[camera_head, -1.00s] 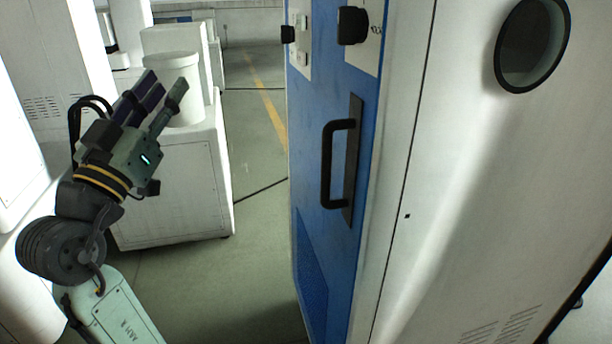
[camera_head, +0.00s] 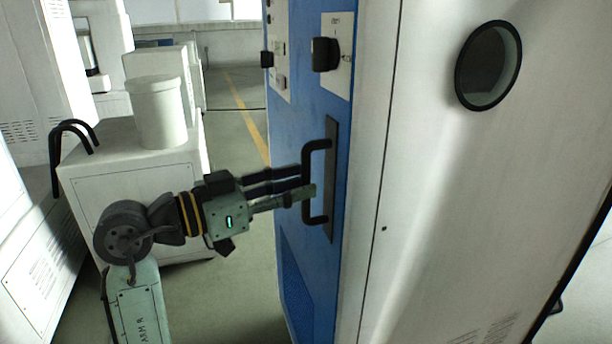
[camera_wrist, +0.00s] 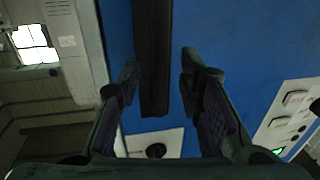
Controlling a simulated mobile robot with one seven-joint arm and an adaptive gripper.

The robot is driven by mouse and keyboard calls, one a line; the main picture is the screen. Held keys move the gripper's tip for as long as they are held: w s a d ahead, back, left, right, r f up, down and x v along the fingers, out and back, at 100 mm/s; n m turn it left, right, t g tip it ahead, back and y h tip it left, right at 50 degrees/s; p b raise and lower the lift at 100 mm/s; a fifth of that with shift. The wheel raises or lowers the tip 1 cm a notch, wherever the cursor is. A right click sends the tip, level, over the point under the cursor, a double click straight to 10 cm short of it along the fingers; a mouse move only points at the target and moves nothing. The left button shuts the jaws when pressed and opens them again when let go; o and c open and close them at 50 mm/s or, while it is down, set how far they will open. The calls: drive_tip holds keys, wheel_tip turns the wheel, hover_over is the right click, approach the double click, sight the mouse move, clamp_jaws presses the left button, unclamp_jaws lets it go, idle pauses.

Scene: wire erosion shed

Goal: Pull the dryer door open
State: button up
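The dryer door (camera_head: 290,125) is the blue front of the large white cabinet, and it appears shut. Its black handle (camera_head: 308,156) is an upright bar on a dark plate. My gripper (camera_head: 307,186) reaches in from the left, with its fingertips at the middle of the handle and partly covering it. In the wrist view the two fingers of my gripper (camera_wrist: 160,76) stand apart, with the dark handle (camera_wrist: 153,50) between them and gaps on both sides.
Black knobs (camera_head: 326,54) stick out above the handle. A round window (camera_head: 488,65) is in the cabinet's white side (camera_head: 440,180). A white bucket (camera_head: 158,112) stands on a white cabinet (camera_head: 135,190) at left. Clear floor (camera_head: 236,150) lies between the cabinets.

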drive_tip(key=shift+x, duration=1.3)
drive_tip(key=shift+c, duration=0.4)
clamp_jaws()
